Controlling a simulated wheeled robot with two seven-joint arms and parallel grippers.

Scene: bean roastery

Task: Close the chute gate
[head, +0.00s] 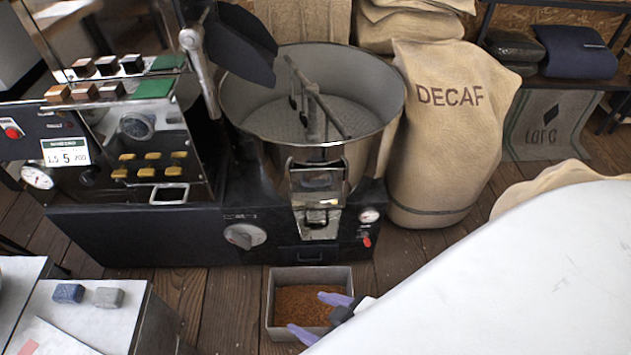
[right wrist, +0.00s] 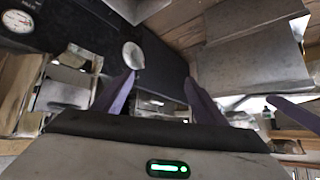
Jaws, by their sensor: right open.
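The metal chute (head: 318,180) stands on the front of the round cooling pan (head: 235,108). Its gate (head: 317,226) appears to be the small metal plate with a dark grip low on the chute; I cannot tell how far open it is. My right gripper (head: 316,315) has two purple fingers spread apart and empty. It is in front of the chute and below it in the picture, over the bin, apart from the gate. The right wrist view shows the same open fingers (right wrist: 158,98). A further purple finger at that view's right edge looks like my left gripper (right wrist: 294,110); its opening is unclear.
A metal bin (head: 272,292) with brown grounds or beans sits on the floor under my right gripper. A DECAF sack (head: 440,150) stands to the right. A metal table (head: 110,310) is at lower left.

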